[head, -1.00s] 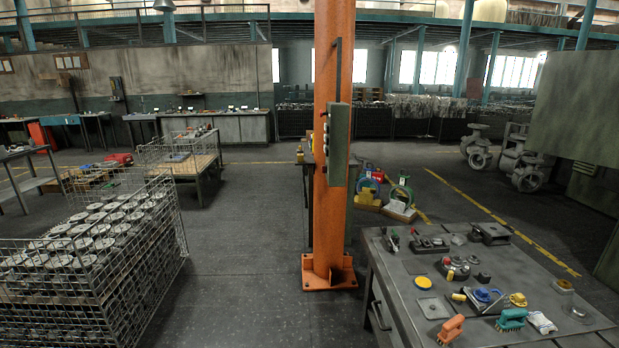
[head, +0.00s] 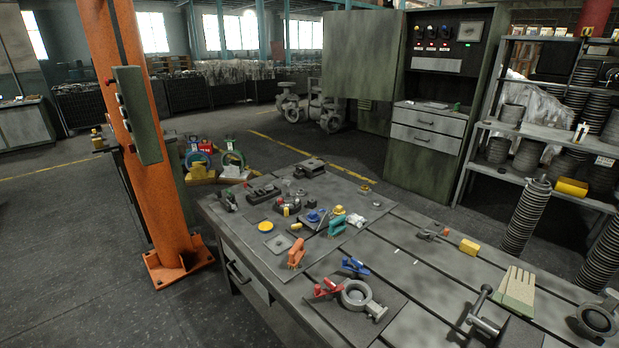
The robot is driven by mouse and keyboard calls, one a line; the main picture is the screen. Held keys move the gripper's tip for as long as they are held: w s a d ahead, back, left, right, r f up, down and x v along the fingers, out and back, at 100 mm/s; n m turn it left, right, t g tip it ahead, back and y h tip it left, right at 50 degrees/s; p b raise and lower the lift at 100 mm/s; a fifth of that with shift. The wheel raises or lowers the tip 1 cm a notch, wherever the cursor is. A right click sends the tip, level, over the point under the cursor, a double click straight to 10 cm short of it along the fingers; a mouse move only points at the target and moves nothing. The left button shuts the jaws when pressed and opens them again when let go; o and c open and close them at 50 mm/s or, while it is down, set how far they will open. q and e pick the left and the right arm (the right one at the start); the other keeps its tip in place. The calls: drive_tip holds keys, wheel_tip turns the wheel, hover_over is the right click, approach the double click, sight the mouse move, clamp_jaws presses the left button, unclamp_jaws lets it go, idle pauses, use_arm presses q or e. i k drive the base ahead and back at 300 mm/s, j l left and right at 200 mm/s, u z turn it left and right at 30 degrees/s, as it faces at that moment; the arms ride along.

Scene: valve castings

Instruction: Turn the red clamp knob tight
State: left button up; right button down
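On the grey workbench (head: 400,265), a red-handled piece (head: 326,289) lies at the left side of a grey ring-shaped valve casting (head: 377,309). It looks like a clamp, but it is too small to tell whether this red part is a knob or how tight it is. A blue-handled piece (head: 355,266) of similar shape sits just behind the casting. Another small tool with a reddish part (head: 432,234) lies farther right on the bench. Neither of my grippers shows in the head view.
Brushes, an orange one (head: 296,254) and a teal one (head: 337,227), lie left of centre on the bench. A vise-like tool (head: 483,313) and gloves (head: 516,290) lie near the right. An orange column (head: 150,150) stands left of the bench. Open floor (head: 80,260) lies left of the column.

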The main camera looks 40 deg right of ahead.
sight(331, 286)
drive_tip(key=z, duration=1.6)
